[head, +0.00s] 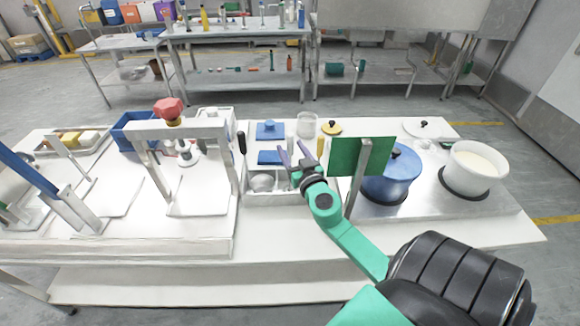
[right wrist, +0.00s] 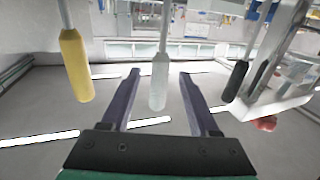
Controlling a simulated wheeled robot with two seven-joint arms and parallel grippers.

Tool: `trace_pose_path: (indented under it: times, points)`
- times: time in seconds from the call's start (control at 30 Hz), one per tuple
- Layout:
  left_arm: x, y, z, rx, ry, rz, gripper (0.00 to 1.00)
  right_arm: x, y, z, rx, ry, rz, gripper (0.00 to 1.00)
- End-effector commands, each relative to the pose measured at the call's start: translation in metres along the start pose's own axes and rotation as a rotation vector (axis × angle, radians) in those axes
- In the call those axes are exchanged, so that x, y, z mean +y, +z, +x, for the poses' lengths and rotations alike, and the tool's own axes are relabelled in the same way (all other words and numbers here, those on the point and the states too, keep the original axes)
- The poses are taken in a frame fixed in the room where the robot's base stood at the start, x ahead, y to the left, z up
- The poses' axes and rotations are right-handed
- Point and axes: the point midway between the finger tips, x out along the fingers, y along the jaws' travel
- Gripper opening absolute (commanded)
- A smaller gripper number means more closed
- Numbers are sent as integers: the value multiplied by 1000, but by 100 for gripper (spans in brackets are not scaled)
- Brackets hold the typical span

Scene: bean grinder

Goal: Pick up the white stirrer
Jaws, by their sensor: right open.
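The white stirrer (right wrist: 159,82) shows its pale handle in the right wrist view, in line with the gap between my open fingers; I see no contact with either finger. I cannot pick it out clearly in the head view. My right gripper (head: 293,153) is open over the small utensil bin (head: 275,199) in the head view; its dark fingers also frame the stirrer in the right wrist view (right wrist: 159,74). My left gripper is not in view.
A yellow-handled utensil (right wrist: 75,65) and a black-handled one (right wrist: 235,80) stand on either side of the stirrer. A green panel (head: 345,160) on a post and a blue pot (head: 390,180) are right of my gripper. A metal frame (head: 232,165) stands left.

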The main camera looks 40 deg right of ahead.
Motion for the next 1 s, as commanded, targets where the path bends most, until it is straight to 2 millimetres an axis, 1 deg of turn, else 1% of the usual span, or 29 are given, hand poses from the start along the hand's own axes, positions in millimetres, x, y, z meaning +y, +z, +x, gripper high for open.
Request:
trace_pose_path:
  times: [0.03,0.1,0.3,0.33,0.37,0.4,0.47,0.5,0.83,0.93,1.0]
  points:
    - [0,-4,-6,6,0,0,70,0,-3,9,1,0,-1,61]
    - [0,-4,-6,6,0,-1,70,0,-1,16,0,0,0,61]
    - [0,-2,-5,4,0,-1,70,0,1,17,-1,0,1,61]
    - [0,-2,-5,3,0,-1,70,0,1,17,-1,0,1,54]
    - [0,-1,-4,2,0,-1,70,0,1,17,-1,0,1,42]
    - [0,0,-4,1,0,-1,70,0,1,17,-1,0,1,27]
    - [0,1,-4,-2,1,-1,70,0,1,17,-1,0,1,4]
    - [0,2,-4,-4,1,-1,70,0,1,17,-1,0,1,0]
    - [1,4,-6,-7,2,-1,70,0,-2,18,0,0,2,0]
    - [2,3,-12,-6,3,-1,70,2,-11,22,2,-1,3,0]
    - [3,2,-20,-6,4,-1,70,3,-22,27,3,-3,4,0]
